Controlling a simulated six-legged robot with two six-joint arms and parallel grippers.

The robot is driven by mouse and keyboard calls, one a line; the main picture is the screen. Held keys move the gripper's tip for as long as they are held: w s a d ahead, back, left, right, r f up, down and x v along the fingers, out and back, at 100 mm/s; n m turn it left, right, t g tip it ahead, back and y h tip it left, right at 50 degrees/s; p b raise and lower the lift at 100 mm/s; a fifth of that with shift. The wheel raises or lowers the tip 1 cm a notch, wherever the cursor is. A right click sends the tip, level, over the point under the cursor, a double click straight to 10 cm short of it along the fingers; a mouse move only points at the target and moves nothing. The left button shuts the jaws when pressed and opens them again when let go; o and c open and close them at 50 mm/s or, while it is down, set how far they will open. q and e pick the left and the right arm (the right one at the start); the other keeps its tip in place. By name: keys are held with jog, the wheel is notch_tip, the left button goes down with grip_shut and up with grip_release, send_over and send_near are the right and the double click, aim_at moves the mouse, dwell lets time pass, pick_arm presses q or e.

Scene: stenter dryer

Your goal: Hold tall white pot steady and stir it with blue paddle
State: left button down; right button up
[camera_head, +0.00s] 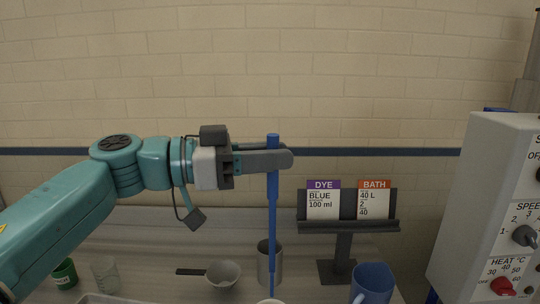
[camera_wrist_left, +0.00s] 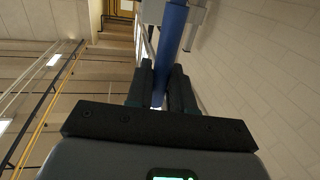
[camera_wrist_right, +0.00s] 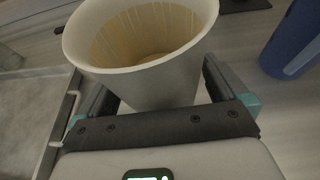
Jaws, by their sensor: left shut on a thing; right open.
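My left gripper (camera_head: 276,159) is shut on the upper shaft of the blue paddle (camera_head: 272,220), which hangs upright. The paddle also shows between the fingers in the left wrist view (camera_wrist_left: 172,35). Its lower end reaches the bottom of the head view, by a sliver of the white pot's rim (camera_head: 270,301). In the right wrist view the tall white pot (camera_wrist_right: 150,72) stands between the open fingers of my right gripper (camera_wrist_right: 152,95). The pot's inside looks pale yellow, and no paddle shows in it there. My right gripper is outside the head view.
A blue mug (camera_head: 372,283) stands right of the pot. A grey cylinder (camera_head: 263,262) and a small handled pan (camera_head: 223,274) are behind it. A card stand (camera_head: 343,226), a control box (camera_head: 480,220), a green container (camera_head: 65,273), a clear beaker (camera_head: 105,274) and a metal tray (camera_wrist_right: 66,110) surround it.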

aim_at(270, 195)
pick_arm(q)
jog(key=shift+s, duration=0.1)
pick_arm(e)
jog(key=v, duration=1.1)
jog(key=shift+s, duration=0.4)
jog(key=shift+r, duration=0.1)
pick_arm(q)
notch_tip(270, 195, down, 3)
jog(key=shift+r, duration=0.1)
jog(key=shift+f, duration=0.5)
pick_arm(e)
jog(key=x, duration=1.2)
